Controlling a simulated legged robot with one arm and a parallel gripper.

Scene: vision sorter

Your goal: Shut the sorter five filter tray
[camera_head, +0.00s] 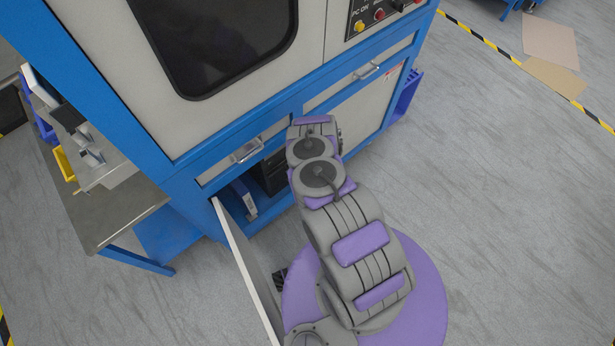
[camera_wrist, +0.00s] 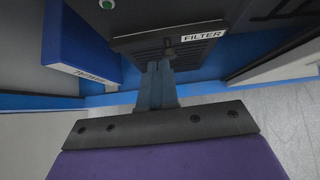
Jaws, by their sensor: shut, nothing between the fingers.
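The filter tray (camera_wrist: 150,42) is a dark slatted piece with a white FILTER label, at the top middle of the wrist view. A small dark knob or catch shows on its front beside the label. My gripper (camera_wrist: 160,66) is shut and empty, its fingertips right at the tray's front near the knob. I cannot tell whether they touch it. How far the tray stands out is unclear.
A white cabinet door (camera_head: 243,268) stands open left of my arm, beside the lower compartment. A blue box (camera_wrist: 75,45) with a label is left of the tray in the wrist view. A side table (camera_head: 95,205) stands at left.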

